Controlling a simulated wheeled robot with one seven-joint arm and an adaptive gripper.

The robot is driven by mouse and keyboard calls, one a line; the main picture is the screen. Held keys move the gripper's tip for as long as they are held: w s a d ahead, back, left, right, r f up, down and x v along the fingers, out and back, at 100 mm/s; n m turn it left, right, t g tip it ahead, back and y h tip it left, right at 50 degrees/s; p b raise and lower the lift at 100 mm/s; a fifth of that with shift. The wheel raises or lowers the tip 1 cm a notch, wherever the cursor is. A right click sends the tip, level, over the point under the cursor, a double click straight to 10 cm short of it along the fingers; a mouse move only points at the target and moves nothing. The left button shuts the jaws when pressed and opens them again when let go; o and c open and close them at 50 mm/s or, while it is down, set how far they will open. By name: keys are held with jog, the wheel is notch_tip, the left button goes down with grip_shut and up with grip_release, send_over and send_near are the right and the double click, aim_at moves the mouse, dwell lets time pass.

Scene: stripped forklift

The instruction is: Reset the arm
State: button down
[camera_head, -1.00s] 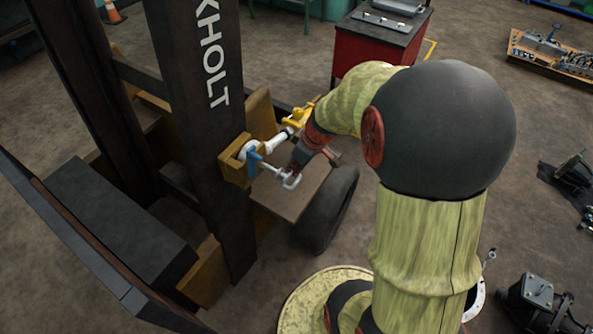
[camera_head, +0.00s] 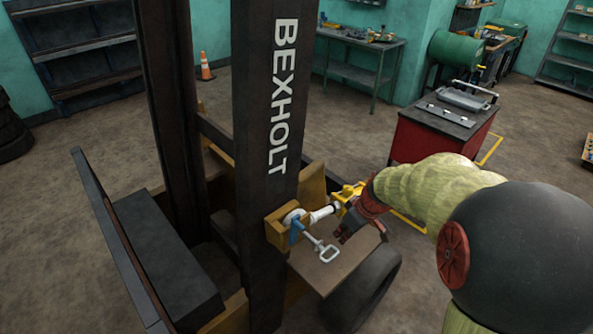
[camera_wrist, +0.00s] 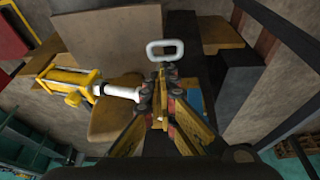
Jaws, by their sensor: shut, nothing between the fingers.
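My arm reaches in from the right in the head view. My gripper (camera_head: 343,234) is at its end, just right of the forklift mast (camera_head: 262,120) marked BEXHOLT. A white loop handle (camera_head: 329,253) on a blue-and-silver piece (camera_head: 298,229) is just below and left of my gripper. In the wrist view, my gripper (camera_wrist: 161,88) has its fingers together with nothing visible between them. The white loop handle (camera_wrist: 165,49) shows just beyond the fingertips. Any contact with it cannot be told.
A yellow-and-white cylinder (camera_wrist: 70,82) lies close left of the fingers in the wrist view. A brown bracket (camera_head: 276,229) sits on the mast. A forklift wheel (camera_head: 372,290) is below. A red cabinet (camera_head: 425,137) and a workbench (camera_head: 362,50) stand behind.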

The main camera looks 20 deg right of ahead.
jog(key=s+a+r+m+t+b, duration=0.1)
jog(key=s+a+r+m+b, duration=0.1)
jog(key=s+a+b, duration=0.4)
jog(key=s+a+r+m+h+b, duration=0.1)
jog(key=s+a+r+b, duration=0.2)
jog(key=s+a, duration=0.7)
jog(key=s+b, duration=0.1)
jog(key=b, duration=0.1)
jog(key=shift+r+m+t+b, duration=0.35)
jog(key=shift+m+t, duration=0.05)
jog(key=c, duration=2.6)
grip_release()
